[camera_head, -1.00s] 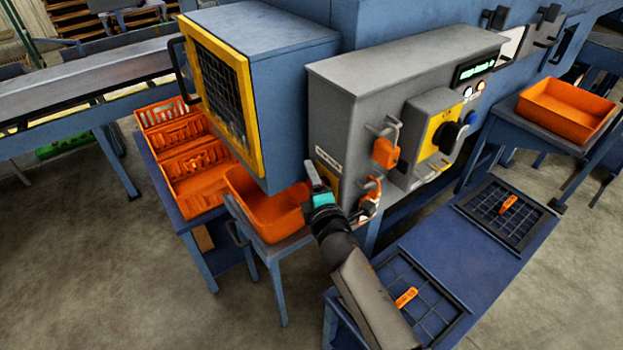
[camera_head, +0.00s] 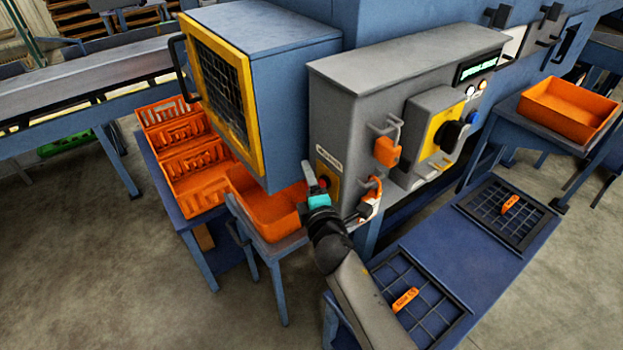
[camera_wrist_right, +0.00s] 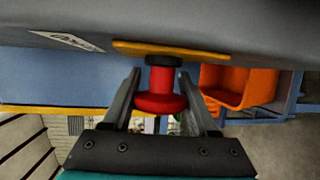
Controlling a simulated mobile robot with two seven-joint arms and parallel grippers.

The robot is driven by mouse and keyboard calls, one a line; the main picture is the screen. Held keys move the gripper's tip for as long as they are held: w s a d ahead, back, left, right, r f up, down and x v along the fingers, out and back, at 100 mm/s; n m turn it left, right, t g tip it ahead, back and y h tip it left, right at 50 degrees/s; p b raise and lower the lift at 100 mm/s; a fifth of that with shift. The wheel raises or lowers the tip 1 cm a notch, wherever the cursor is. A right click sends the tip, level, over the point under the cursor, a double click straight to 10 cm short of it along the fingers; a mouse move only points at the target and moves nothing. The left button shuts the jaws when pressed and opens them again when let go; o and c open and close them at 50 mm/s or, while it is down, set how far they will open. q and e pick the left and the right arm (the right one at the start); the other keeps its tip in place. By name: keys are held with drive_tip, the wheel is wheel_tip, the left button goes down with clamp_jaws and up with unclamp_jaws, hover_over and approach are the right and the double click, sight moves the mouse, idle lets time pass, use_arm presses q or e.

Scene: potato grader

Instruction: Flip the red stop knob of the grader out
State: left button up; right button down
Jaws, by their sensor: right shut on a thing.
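The red stop knob (camera_wrist_right: 160,92) has a wide round head and a dark collar. It sticks out from a yellow plate (camera_wrist_right: 190,50) on the grey control cabinet (camera_head: 328,120). In the head view only a little of the knob (camera_head: 325,182) shows beside my right gripper (camera_head: 315,183). In the right wrist view the fingers of my right gripper (camera_wrist_right: 160,85) stand on either side of the knob, shut on it. My left gripper is not in view.
An orange lockout-like handle (camera_head: 386,151) hangs on the cabinet right of the knob. An orange crate (camera_head: 268,222) stands on a stand to the left. A blue table (camera_head: 440,240) with two black grids lies at right. The yellow-framed box (camera_head: 255,120) overhangs the crate.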

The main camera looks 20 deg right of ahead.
drive_tip(key=shift+c, duration=1.1)
unclamp_jaws()
drive_tip(key=shift+s+a, duration=0.1)
drive_tip(key=shift+a, duration=0.2)
drive_tip(key=shift+o, duration=0.2)
drive_tip(key=shift+d, duration=0.1)
drive_tip(key=s+r, duration=0.2)
drive_tip(key=s, duration=1.3)
drive_tip(key=shift+a+b, duration=0.3)
drive_tip(key=shift+a, duration=0.05)
